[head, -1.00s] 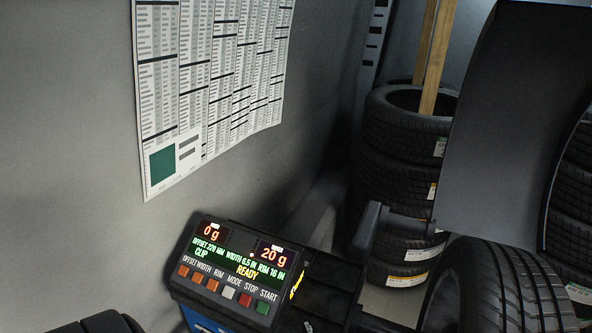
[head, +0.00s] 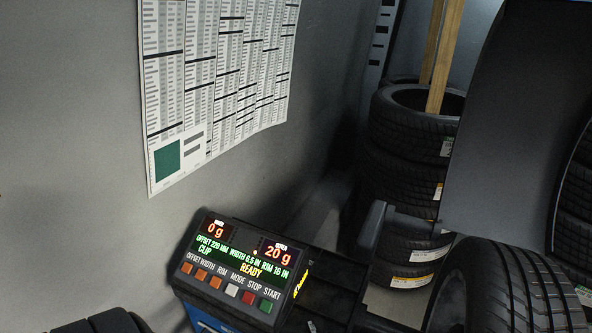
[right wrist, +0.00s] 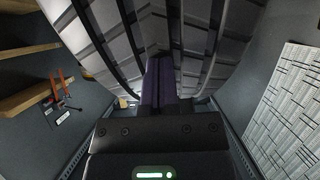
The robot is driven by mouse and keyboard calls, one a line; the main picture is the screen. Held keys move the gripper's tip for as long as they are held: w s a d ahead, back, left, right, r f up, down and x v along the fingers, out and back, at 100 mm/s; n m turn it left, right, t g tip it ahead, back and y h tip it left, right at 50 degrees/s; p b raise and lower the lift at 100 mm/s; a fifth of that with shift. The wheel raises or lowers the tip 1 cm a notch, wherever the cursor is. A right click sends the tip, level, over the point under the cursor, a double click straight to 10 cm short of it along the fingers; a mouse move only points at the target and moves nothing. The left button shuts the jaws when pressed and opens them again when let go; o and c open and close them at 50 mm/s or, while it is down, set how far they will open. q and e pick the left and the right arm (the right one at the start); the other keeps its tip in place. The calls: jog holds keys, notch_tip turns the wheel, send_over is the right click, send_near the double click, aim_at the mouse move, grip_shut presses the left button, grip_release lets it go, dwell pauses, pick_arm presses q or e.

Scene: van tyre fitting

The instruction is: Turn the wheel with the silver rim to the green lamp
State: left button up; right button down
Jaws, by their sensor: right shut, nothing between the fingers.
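A wheel (head: 515,290) sits on the balancer at the lower right of the head view. Its tyre tread shows, but its rim face is hidden or too dark to tell the colour. The balancer panel (head: 240,268) reads 0 g and 20 g, with READY in yellow. My left gripper is out of view.
A dark hood (head: 512,120) hangs above the wheel. Stacked tyres (head: 412,140) stand behind the balancer. A wall chart (head: 215,85) hangs at the upper left. A dark rounded object (head: 105,322) shows at the lower left edge. Wooden shelves (right wrist: 25,98) are at left in the wrist view.

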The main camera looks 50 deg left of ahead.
jog(key=shift+s+d+f+b, duration=0.1)
jog(key=shift+s+f+b, duration=0.15)
jog(key=shift+f, duration=0.15)
jog(key=shift+s+d+f+b, duration=0.1)
jog(key=shift+s+f+b, duration=0.1)
jog(key=shift+f, duration=0.2)
jog(key=shift+f, duration=0.1)
jog(key=shift+s+d+f+b, duration=0.1)
jog(key=shift+s+f+b, duration=0.15)
jog(key=shift+f+b, duration=0.15)
jog(key=shift+s+d+f+b, duration=0.1)
jog(key=shift+s+f+b, duration=0.15)
jog(key=shift+f, duration=0.25)
jog(key=shift+a, duration=0.1)
jog(key=shift+s+d+f+b, duration=0.1)
jog(key=shift+s+f+b, duration=0.15)
jog(key=shift+f, duration=0.25)
jog(key=shift+s+d+f+b, duration=0.1)
jog(key=shift+f+b, duration=0.25)
jog(key=shift+f, duration=0.1)
jog(key=shift+s+d+f+b, duration=0.1)
jog(key=shift+s+f+b, duration=0.2)
jog(key=shift+f, duration=0.25)
jog(key=shift+s+d+f+b, duration=0.1)
jog(key=shift+s+f+b, duration=0.05)
jog(key=shift+f+b, duration=0.3)
jog(key=shift+a, duration=0.1)
